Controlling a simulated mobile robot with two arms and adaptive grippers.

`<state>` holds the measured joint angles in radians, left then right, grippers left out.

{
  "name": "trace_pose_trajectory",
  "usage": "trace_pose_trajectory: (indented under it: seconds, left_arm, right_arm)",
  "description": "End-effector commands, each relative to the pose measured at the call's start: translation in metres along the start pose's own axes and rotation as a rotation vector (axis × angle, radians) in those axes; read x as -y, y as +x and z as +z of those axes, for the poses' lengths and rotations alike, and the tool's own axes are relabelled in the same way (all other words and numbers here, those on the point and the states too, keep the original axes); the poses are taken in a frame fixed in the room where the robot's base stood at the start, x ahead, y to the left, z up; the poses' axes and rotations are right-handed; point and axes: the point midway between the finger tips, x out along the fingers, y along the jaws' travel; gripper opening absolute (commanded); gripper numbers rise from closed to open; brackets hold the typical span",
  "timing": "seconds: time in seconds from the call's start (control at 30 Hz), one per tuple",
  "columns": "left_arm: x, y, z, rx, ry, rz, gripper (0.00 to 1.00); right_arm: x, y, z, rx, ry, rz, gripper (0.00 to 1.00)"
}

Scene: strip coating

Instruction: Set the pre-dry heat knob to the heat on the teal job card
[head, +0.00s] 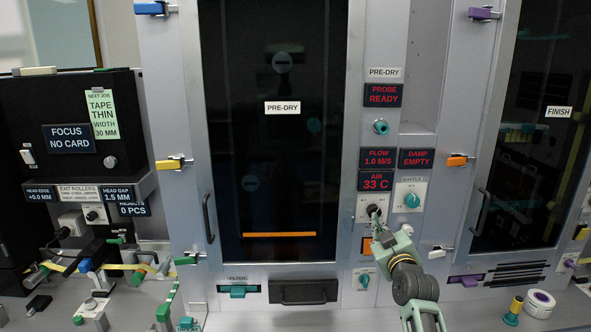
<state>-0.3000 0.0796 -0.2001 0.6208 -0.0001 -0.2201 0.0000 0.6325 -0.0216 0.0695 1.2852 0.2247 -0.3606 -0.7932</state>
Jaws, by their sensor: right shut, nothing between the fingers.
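The pre-dry panel stands right of the tall dark door marked PRE-DRY (283,108). Below the red AIR 33 C display (374,181) is a pale dial plate (362,202), its knob mostly hidden by my right gripper (375,213). The gripper is shut at the front of this plate; I cannot tell whether it touches the knob. The dial's label and setting are not readable. No clearly teal job card shows; a pale green card (103,115) at the left reads NEXT JOB, TAPE THIN, WIDTH 30 MM. My left gripper is not in view.
A teal knob (412,200) sits close right of the gripper, and another teal knob (364,280) is below. An orange button (367,247) is partly behind my right arm. Displays read PROBE READY (383,95), FLOW 1.0 M/S (378,158) and DAMP EMPTY (416,158).

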Motion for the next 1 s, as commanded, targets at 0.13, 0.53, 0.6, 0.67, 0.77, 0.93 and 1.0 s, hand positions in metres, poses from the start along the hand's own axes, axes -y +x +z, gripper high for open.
trace_pose_trajectory:
  seconds: [0.13, 0.53, 0.6, 0.67, 0.77, 0.93, 1.0]
  left_arm:
    - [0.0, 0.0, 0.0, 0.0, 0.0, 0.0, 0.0]
    - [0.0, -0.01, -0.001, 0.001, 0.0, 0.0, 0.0]
    - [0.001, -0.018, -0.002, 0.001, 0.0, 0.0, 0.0]
    - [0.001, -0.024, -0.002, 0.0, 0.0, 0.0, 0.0]
    - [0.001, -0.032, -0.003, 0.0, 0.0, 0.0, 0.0]
    - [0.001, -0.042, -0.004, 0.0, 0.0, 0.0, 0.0]
    - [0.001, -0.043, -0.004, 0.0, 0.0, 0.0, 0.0]
  right_arm:
    - [-0.005, 0.001, -0.008, -0.016, 0.0, 0.01, 0.0]
    - [-0.004, -0.011, 0.002, -0.005, -0.001, 0.006, 0.0]
    - [-0.004, -0.02, 0.001, -0.004, -0.001, 0.005, 0.0]
    - [-0.004, -0.028, 0.001, -0.004, -0.001, 0.004, 0.0]
    - [-0.003, -0.04, 0.003, -0.002, -0.001, 0.004, 0.0]
    - [-0.002, -0.056, 0.005, -0.002, 0.0, 0.003, 0.0]
    - [-0.001, -0.059, 0.005, -0.002, 0.0, 0.003, 0.0]
